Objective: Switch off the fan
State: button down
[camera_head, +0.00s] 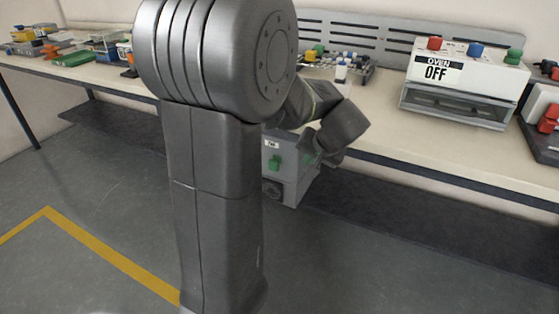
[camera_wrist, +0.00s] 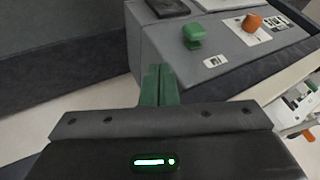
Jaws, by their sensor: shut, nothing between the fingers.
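A grey control box (camera_head: 282,190) stands below the table edge, behind my arm in the head view. In the wrist view the box (camera_wrist: 160,45) has a green knob (camera_wrist: 193,36) and an orange knob (camera_wrist: 252,22) on its panel. The green knob also shows in the head view (camera_head: 275,163), under a small white label too small to read surely. My gripper has green fingers, closed together and empty (camera_wrist: 158,84). In the wrist view they are in front of the box, below and left of the green knob, with no clear contact. In the head view the fingertips (camera_head: 308,159) are right of that knob.
A white oven box (camera_head: 465,72) marked OFF, with red, blue and green knobs, stands on the long table (camera_head: 385,122). Several small parts and trays lie at the table's left end. A yellow line (camera_head: 110,257) crosses the open floor at left.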

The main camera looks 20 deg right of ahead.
aim_at(274, 166)
dwell(0.3)
jog(key=b+x, duration=0.3)
jog(key=x, duration=0.7)
jog(key=shift+f+b, duration=0.3)
jog(key=shift+w+a+r, duration=0.25)
jog(key=shift+w+a, duration=0.7)
jog(key=shift+w+a+r, duration=0.1)
jog(key=shift+w+a, duration=0.3)
jog(key=shift+w, duration=0.15)
jog(key=shift+w+a+p, duration=0.4)
jog(key=shift+w+a, duration=1.2)
jog(key=shift+w, duration=0.3)
jog(key=shift+s, duration=0.1)
